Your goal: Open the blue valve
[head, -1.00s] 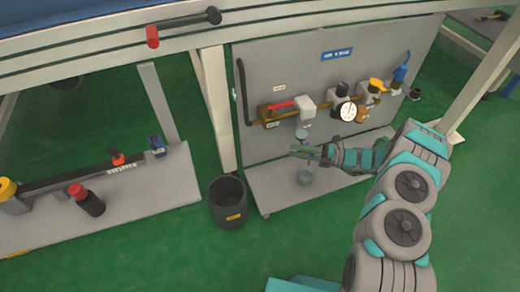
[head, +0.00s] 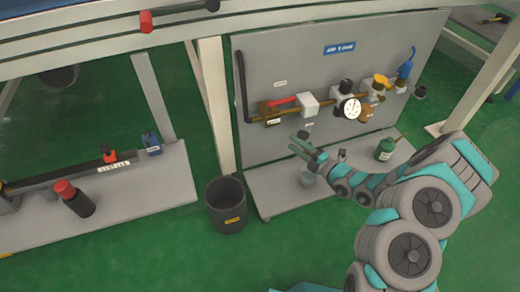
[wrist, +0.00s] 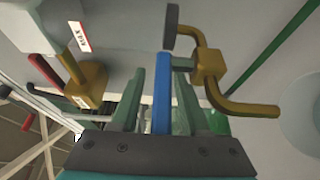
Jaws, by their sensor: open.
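In the head view the blue valve (head: 405,72) has an upright blue lever at the right end of the brass pipe on the grey panel. My gripper (head: 298,146) is open, in front of the lower left panel, and appears well left of that lever. In the wrist view a blue bar (wrist: 162,92) stands between the two open fingers of my gripper (wrist: 160,85), beside a brass fitting (wrist: 209,65) with a bent pipe. Whether a finger touches the bar cannot be told. In the head view no blue piece shows at the fingertips.
A red-handled valve (head: 283,103), white box (head: 309,104), gauge (head: 350,109) and yellow-handled valve (head: 381,82) share the pipe. A black bin (head: 227,205) stands left.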

